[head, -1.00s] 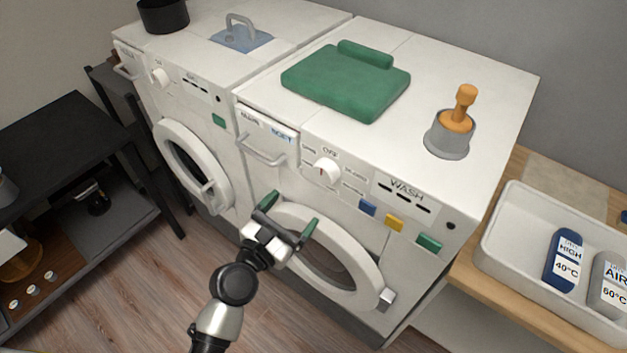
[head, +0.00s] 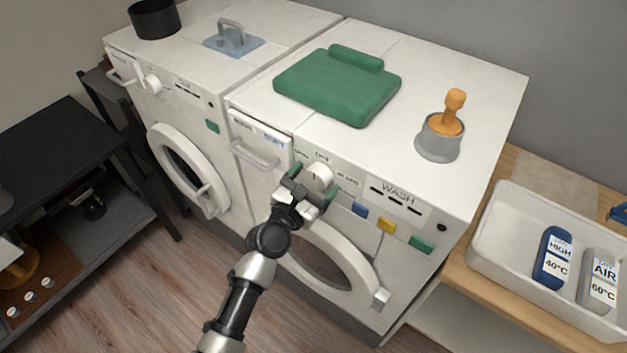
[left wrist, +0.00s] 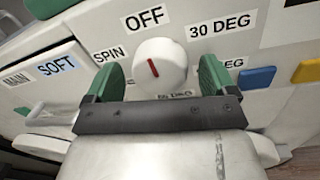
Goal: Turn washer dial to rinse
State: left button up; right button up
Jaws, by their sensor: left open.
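The washer (head: 400,260) is the right white machine, marked WASH. Its round white dial (head: 318,177) sits on the front panel below OFF. In the left wrist view the dial (left wrist: 160,67) has a red mark that leans slightly left of upright, towards OFF. Labels SPIN, OFF and 30 DEG show around it, and a lower label is partly hidden; I see no readable rinse label. My left gripper (head: 314,184) is open, its green fingers (left wrist: 163,80) one on each side of the dial, apart from it. My right gripper is not in view.
A drawer with a handle (head: 255,154) is left of the dial. Blue (head: 360,210), yellow (head: 386,226) and green (head: 421,245) buttons are to its right. The round door (head: 350,250) lies below. A white tray (head: 490,240) with bottles stands at right.

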pick_arm(q)
jog(key=c, duration=0.9)
jog(key=shift+m, duration=0.3)
